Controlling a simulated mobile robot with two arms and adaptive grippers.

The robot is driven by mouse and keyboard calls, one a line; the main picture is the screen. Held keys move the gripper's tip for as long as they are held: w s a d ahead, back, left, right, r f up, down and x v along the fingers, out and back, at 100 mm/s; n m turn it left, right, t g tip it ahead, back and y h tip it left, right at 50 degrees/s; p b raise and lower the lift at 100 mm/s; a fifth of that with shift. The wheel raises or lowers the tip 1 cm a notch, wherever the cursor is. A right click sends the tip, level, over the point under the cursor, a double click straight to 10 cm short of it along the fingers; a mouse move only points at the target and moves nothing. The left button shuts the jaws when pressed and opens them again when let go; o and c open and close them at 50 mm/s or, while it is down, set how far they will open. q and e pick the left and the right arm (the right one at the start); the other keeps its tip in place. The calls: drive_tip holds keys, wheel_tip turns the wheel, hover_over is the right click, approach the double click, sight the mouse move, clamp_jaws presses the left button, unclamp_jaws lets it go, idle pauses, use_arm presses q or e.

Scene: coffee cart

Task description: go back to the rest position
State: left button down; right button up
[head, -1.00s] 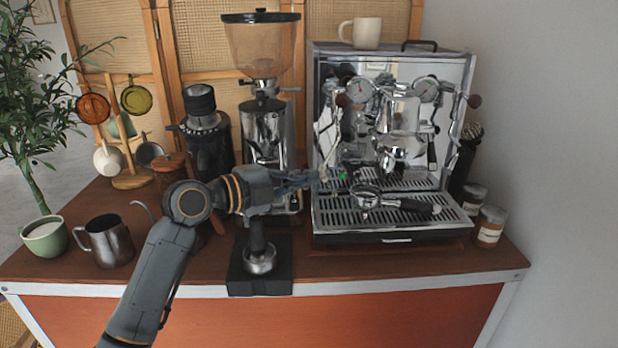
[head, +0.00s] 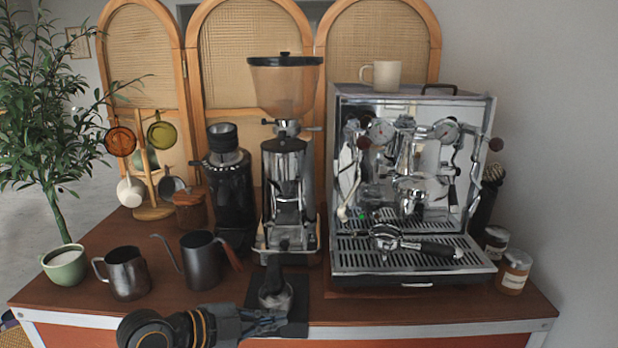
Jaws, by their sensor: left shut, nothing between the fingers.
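My left gripper (head: 268,322) is low in the head view, at the cart's front edge, pointing right. It is shut and empty. It sits just in front of the black tamping mat (head: 297,291) and the tamper (head: 275,292), and overlaps the mat's lower part in the picture. I cannot tell whether it touches the mat. My right gripper is not in view.
The espresso machine (head: 352,276) stands at the right with a portafilter (head: 385,238) on its drip tray and a mug (head: 385,73) on top. The grinder (head: 284,165), kettle (head: 201,262), steel pitcher (head: 125,273) and green cup (head: 64,265) stand on the cart top (head: 180,305).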

use_arm(q)
drive_tip(key=s+a+f+n+g+y, duration=0.1)
drive_tip(key=s+a+f+n+y, duration=0.2)
drive_tip(key=s+f+n, duration=0.35)
drive_tip(key=s+a+f+n+g+y, duration=0.1)
drive_tip(key=s+a+f+n+y, duration=0.25)
drive_tip(key=s+f, duration=0.5)
drive_tip(key=s+a+f+n+g+y, duration=0.1)
drive_tip(key=s+a+f+n+y, duration=0.15)
drive_tip(key=s+f+n, duration=0.35)
drive_tip(key=s+a+f+n+g+y, duration=0.1)
drive_tip(key=s+a+n+g, duration=0.2)
drive_tip(key=s, duration=0.4)
wheel_tip(320, 180, down, 25)
drive_tip(key=s+a+p, duration=0.1)
drive_tip(key=s+p, duration=0.1)
drive_tip(key=p, duration=0.1)
drive_tip(key=s+a+f+g+p, duration=0.1)
drive_tip(key=s+a+f, duration=0.2)
drive_tip(key=s+f, duration=1)
drive_tip(key=s, duration=0.3)
drive_tip(key=shift+m+p, duration=0.3)
drive_tip(key=shift+p, duration=0.05)
